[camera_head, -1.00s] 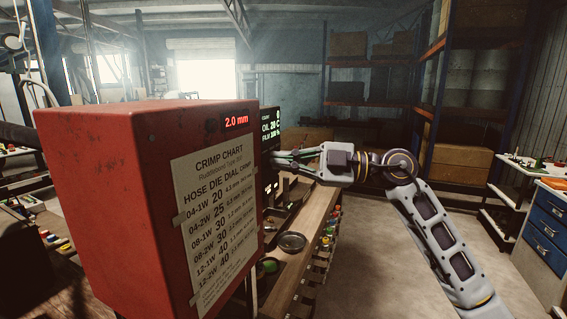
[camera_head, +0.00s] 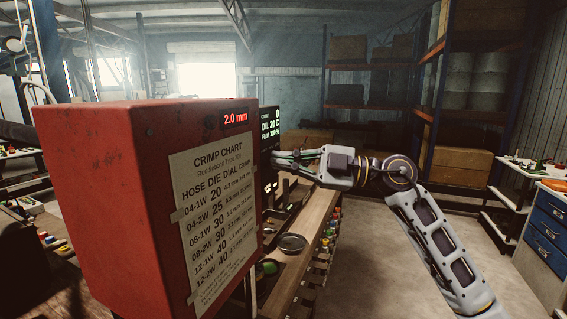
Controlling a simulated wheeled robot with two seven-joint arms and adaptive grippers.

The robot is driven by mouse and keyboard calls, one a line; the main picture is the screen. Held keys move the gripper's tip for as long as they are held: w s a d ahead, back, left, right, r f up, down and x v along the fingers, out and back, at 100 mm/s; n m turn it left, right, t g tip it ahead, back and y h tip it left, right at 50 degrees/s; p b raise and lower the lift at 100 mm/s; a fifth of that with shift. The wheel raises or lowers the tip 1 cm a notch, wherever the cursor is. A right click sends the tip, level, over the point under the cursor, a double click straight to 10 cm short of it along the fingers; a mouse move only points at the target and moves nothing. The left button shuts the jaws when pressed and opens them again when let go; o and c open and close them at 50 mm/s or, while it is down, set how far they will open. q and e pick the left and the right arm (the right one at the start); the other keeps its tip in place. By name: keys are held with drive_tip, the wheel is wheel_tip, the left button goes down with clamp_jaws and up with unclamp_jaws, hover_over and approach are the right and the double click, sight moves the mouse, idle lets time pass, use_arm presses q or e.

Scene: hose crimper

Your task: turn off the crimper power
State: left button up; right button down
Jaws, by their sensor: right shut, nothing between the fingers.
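The red crimper (camera_head: 100,190) fills the left of the head view. Its side carries a paper crimp chart (camera_head: 218,215) and a lit display (camera_head: 235,119) reading 2.0 mm. Behind its right edge stands a dark lit panel (camera_head: 270,124) with green text, including "OIL 20 C". My right gripper (camera_head: 277,157) points left, with its fingertips close to the lower part of that panel. It is shut with nothing in it. I cannot tell whether the fingertips touch the panel. No power switch can be made out. My left gripper is not in view.
Shelving with boxes (camera_head: 463,160) stands at the back right. A blue drawer cabinet (camera_head: 545,222) is at the far right. The floor between is clear.

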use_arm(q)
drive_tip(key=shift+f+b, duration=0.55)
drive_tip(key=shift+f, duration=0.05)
use_arm(e)
drive_tip(key=shift+d+f, duration=0.1)
drive_tip(key=shift+f, duration=0.35)
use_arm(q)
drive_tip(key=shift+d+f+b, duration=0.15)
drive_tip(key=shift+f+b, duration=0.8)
use_arm(e)
drive_tip(key=shift+s+d+f+n+y, duration=0.15)
drive_tip(key=shift+f+n+y, duration=0.4)
drive_tip(key=shift+y, duration=0.75)
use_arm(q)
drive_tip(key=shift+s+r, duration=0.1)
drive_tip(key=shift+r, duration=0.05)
